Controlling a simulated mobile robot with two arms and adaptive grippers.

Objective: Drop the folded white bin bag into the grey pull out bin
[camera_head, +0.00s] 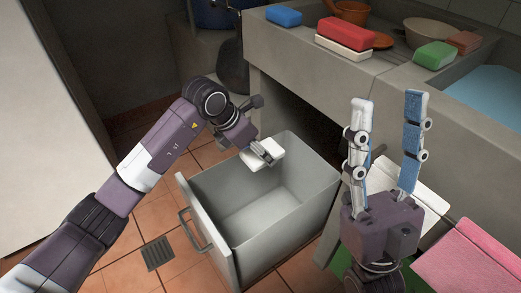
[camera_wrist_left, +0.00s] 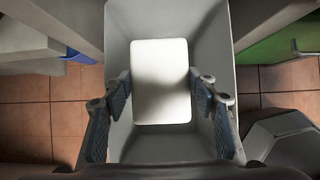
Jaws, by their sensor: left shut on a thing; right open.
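The folded white bin bag (camera_head: 264,155) is a flat white block in my left gripper (camera_head: 262,152), above the back left part of the bin opening. In the left wrist view the bag (camera_wrist_left: 160,80) sits between the two fingers (camera_wrist_left: 160,98), with the bin walls around it. The grey pull out bin (camera_head: 290,237) is pulled out below the counter and its visible floor is empty. My right gripper (camera_head: 389,105) is open and empty, fingers pointing up, to the right of the bin.
The counter holds a red and white block (camera_head: 345,35), a blue block (camera_head: 284,15) and a green block (camera_head: 435,55). A pink cloth (camera_head: 470,262) lies at the lower right. A floor drain (camera_head: 158,253) is left of the bin. Orange tiles (camera_head: 150,215) are clear there.

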